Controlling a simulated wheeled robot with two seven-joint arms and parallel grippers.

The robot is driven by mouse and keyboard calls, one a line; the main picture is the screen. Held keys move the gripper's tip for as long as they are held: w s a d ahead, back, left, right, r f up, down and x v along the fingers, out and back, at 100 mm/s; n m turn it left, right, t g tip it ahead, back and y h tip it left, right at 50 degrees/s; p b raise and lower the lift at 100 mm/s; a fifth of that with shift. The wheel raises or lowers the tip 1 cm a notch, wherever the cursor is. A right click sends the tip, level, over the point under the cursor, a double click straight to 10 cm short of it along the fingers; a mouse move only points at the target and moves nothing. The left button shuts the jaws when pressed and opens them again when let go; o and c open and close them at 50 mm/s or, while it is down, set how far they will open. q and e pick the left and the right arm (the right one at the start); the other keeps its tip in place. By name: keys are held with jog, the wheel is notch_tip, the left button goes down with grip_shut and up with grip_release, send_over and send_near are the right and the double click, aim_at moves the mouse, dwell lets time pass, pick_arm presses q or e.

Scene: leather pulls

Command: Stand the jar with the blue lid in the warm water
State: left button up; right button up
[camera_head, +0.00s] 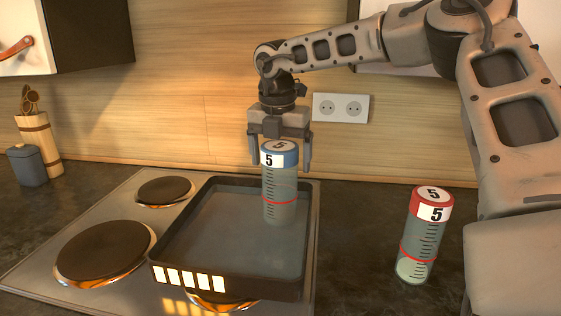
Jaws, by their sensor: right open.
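The jar with the blue lid (280,190) stands upright in the dark pan of water (185,257), near its back right corner. It has a "5" label and a red ring. My right gripper (280,160) is above the jar, pointing down, with its fingers apart on either side of the blue lid. I cannot tell whether the fingers touch the lid. A jar with a red lid (422,235), also marked "5", stands on the dark counter to the right of the pan. My left gripper is not in view.
The pan sits on a steel hob (75,216) with round burners at its left. A blue-grey pot (27,166) and a wooden utensil holder (40,140) stand at the far left. A wall socket (340,108) is behind. Dark counter is clear between the pan and the red-lidded jar.

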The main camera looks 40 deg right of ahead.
jog(key=r, duration=0.7)
jog(key=a+r, duration=0.1)
jog(key=r, duration=0.2)
jog(key=shift+s+a+r, duration=0.1)
jog(key=shift+s+r, duration=0.25)
jog(key=shift+f, duration=0.1)
jog(key=f, duration=0.4)
jog(key=d+f, duration=0.1)
jog(key=f, duration=0.7)
jog(key=shift+w+d+f, duration=0.15)
jog(key=shift+w+f, duration=0.15)
jog(key=shift+w, duration=0.05)
jog(key=shift+r, duration=2.05)
